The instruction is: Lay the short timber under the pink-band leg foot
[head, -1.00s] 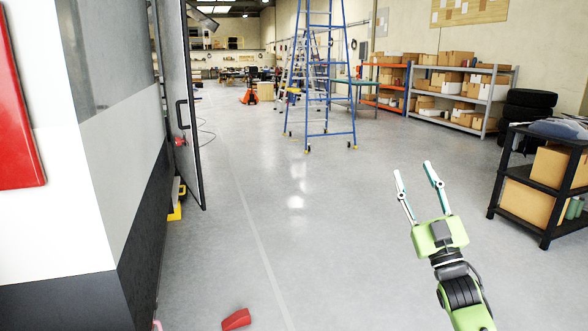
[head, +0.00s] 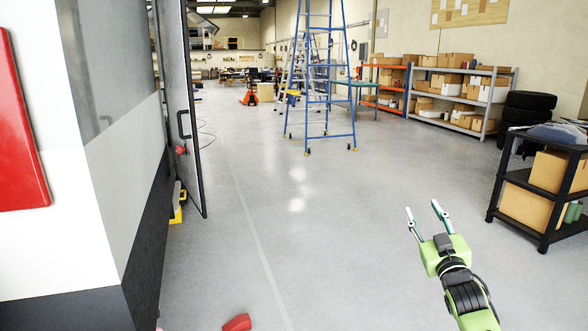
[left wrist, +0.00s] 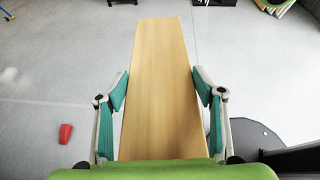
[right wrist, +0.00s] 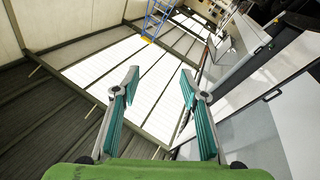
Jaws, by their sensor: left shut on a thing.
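The short timber (left wrist: 162,80), a pale brown board, fills the middle of the left wrist view. My left gripper (left wrist: 160,90) is shut on it, with a teal finger pad along each side, and holds it above the grey floor. The left gripper and timber are outside the head view. My right gripper (head: 424,212) is at the lower right of the head view, open and empty over the floor; it also shows open in the right wrist view (right wrist: 160,85). No leg foot with a pink band can be made out clearly.
A red wedge (head: 237,322) lies on the floor at the bottom of the head view. The caravan wall (head: 55,250) stands close at left, with an open door (head: 185,110). A black shelf cart (head: 530,195) stands at right.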

